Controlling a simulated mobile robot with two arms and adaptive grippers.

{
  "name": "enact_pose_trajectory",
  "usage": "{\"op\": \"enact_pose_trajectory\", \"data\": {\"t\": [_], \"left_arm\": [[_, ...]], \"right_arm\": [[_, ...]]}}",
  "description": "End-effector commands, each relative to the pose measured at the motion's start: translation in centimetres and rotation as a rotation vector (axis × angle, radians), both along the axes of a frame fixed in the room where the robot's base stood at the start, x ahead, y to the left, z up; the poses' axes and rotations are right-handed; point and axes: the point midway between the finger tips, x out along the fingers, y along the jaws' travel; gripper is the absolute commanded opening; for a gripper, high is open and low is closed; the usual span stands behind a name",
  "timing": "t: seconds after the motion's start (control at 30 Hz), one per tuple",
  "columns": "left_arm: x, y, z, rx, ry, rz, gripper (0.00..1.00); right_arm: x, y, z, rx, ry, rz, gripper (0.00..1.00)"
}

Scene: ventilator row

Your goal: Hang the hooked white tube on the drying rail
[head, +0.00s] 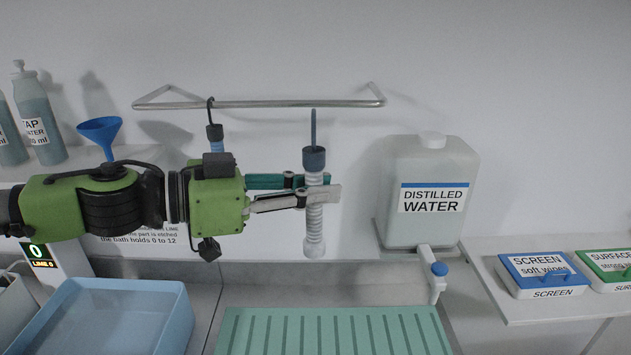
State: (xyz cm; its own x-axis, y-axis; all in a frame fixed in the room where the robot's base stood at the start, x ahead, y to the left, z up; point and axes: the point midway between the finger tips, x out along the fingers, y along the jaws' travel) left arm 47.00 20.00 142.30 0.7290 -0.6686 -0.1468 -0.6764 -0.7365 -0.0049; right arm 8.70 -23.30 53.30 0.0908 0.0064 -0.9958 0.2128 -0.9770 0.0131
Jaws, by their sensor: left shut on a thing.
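The hooked white tube (314,220) is a ribbed white hose with a dark blue-grey cuff (314,159) and a thin dark hook stem (313,126) on top. My left gripper (318,192) is shut on it just below the cuff and holds it upright. The drying rail (290,104) is a metal bar on the wall. The stem's top is close below the bar in the picture; I cannot tell whether they touch. Another hook (211,112) hangs over the rail's left part, with a blue-cuffed piece (215,134) partly hidden behind my left gripper. My right gripper is out of view.
A distilled water canister (430,190) with a tap (437,280) stands right of the tube. A green ribbed drainer (335,332) lies below, with a blue basin (105,318) to its left. Wipe boxes (545,275) sit at right. The rail's right part is free.

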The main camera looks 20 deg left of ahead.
Motion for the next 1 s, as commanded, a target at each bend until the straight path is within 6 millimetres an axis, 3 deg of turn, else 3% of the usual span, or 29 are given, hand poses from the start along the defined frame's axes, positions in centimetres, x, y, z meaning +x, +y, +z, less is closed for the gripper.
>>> {"op": "enact_pose_trajectory", "data": {"t": [0.43,0.7,1.0], "left_arm": [[2.3,1.2,0.4,-0.003,0.005,0.003,0.00],[4.3,2.2,0.5,-0.004,0.005,0.004,0.00],[6.4,3.2,0.0,-0.001,0.007,0.004,0.00]], "right_arm": [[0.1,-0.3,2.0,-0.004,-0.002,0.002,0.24],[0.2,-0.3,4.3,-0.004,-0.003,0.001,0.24],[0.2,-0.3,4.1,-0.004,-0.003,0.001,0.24]]}}
